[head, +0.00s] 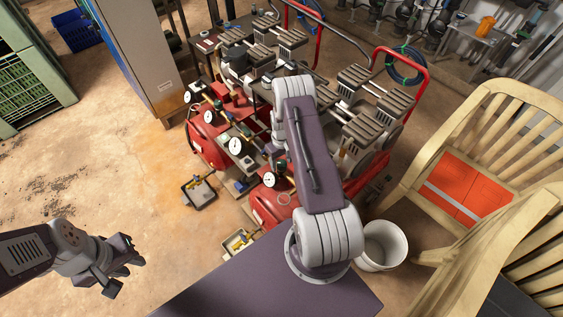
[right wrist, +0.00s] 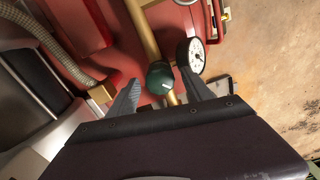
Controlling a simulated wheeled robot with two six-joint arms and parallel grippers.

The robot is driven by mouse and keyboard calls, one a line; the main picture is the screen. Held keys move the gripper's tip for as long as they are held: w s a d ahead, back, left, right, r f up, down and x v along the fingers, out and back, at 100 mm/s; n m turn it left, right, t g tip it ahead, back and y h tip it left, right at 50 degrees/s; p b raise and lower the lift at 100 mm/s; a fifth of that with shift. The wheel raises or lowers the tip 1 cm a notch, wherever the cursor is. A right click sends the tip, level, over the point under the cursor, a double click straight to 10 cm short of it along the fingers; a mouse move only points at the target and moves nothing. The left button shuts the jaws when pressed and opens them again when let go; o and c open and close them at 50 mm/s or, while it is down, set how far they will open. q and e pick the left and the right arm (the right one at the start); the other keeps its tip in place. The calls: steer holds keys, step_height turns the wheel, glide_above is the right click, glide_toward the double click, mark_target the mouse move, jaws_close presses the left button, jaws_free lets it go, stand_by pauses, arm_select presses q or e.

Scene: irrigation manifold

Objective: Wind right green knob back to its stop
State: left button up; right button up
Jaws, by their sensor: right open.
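The green knob (right wrist: 160,77) shows in the right wrist view on a brass pipe (right wrist: 142,28). My right gripper (right wrist: 160,90) is open, with one finger on either side of the knob; I cannot tell whether either finger touches it. In the head view my right arm covers the right gripper and this knob. My left gripper (head: 122,270) is at the lower left of the head view, over bare floor and away from the machines; its fingers are too small and dark to tell open from shut.
A pressure gauge (right wrist: 191,55) sits close beside the knob. A ribbed hose (right wrist: 45,38) runs at upper left in that view. Red compressors (head: 208,140) with gauges stand in the middle. A white bucket (head: 383,246) and wooden chair (head: 432,193) are at right.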

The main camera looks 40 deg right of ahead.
mark_target(281, 162)
step_height(281, 162, up, 9)
steer(key=shift+f+p, duration=0.15)
steer(key=shift+p, duration=0.3)
steer(key=a+r+p, duration=0.3)
steer(key=a+r, duration=0.3)
steer(key=r, duration=0.4)
steer(key=s+a+r+t+p, duration=0.1)
steer(key=s+a+r+p, duration=0.2)
steer(key=s+a+r, duration=1)
steer(key=shift+s+p, duration=0.4)
steer(key=shift+s, duration=0.65)
steer(key=shift+r, duration=0.1)
